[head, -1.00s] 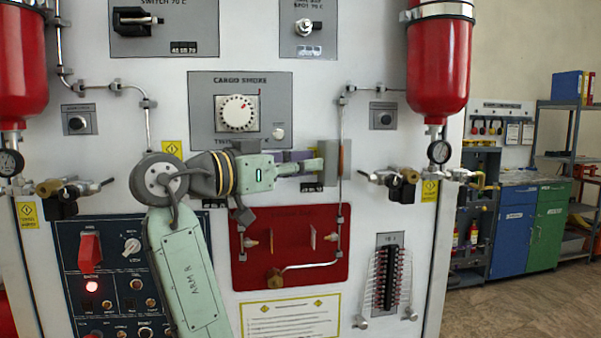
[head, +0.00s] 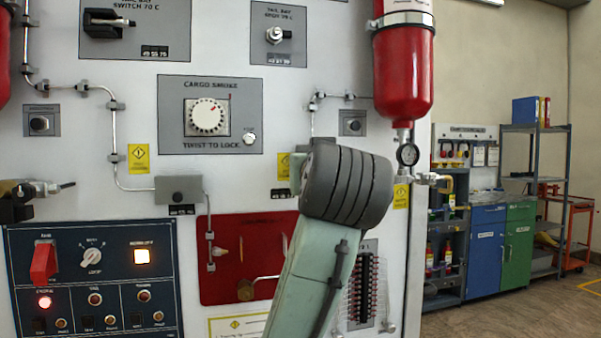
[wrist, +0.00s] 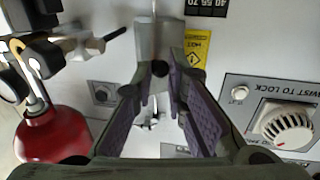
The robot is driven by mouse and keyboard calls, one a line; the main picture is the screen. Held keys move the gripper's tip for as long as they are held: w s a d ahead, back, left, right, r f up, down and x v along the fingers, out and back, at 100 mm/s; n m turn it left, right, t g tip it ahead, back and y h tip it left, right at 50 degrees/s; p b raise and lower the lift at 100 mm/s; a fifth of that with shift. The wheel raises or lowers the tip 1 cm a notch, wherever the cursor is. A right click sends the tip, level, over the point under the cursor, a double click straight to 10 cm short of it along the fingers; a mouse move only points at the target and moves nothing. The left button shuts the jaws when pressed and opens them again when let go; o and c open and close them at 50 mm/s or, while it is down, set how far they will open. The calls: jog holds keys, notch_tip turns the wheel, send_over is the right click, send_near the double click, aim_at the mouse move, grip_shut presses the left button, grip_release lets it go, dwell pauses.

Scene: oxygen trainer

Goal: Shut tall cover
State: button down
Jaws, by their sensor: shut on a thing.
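A grey block (wrist: 155,38), taller than wide, stands on a pipe on the white wall panel. It may be the tall cover, but I cannot tell for certain. Whether the block is fully flush with the panel is not clear.
The cargo smoke dial (head: 208,117) is close to the left. A smaller grey block (head: 183,190) sits on the left pipe. A red bottle (head: 403,70) with a gauge hangs at right. A red switch guard (head: 44,262) is on the lower-left panel.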

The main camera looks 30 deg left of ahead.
jog(key=shift+w+d+n+g+y, duration=0.2)
jog(key=shift+w+n+g+y, duration=0.3)
jog(key=shift+n+g+y, duration=0.45)
jog(key=shift+w+d+n+g+y, duration=0.25)
jog(key=shift+w+n+g+y, duration=0.35)
jog(key=shift+g, duration=0.5)
jog(key=shift+w+d+n+g+y, duration=0.2)
jog(key=shift+w+n+g+y, duration=0.2)
jog(key=shift+n+g+y, duration=0.55)
jog(key=c, duration=1.6)
grip_release()
jog(key=v, duration=1.1)
jog(key=shift+d, duration=0.4)
jog(key=shift+s+r, duration=0.1)
